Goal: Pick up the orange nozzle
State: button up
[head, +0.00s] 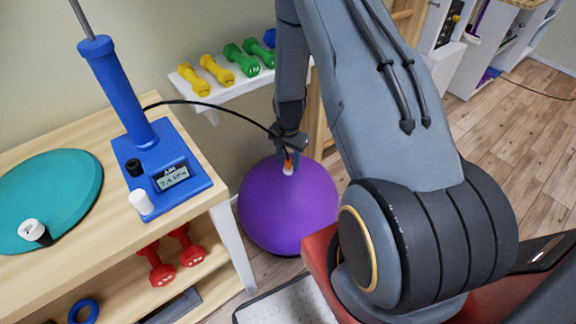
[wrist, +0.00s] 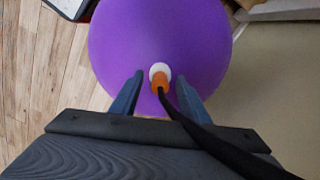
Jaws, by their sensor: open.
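The orange nozzle (wrist: 160,83) is at the end of a black hose (wrist: 195,122) and meets the white valve (wrist: 159,69) on top of the purple ball (wrist: 200,35). My gripper (wrist: 161,88) is open, with one finger on each side of the nozzle and a gap visible on both sides. In the head view, my gripper (head: 289,152) points down over the ball (head: 290,215), and the nozzle (head: 288,163) shows small between the fingers. The hose (head: 215,108) runs from the blue pump (head: 125,95) to the nozzle.
The pump stands on a wooden table (head: 60,275) at left, beside a teal disc (head: 60,185). A white wall shelf (head: 215,103) with yellow and green dumbbells is behind the ball. A red padded surface (head: 318,250) lies at front right of the ball.

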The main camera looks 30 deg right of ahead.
jog(key=shift+f, duration=0.1)
jog(key=shift+c, duration=0.3)
grip_shut()
jog(key=shift+r, duration=0.2)
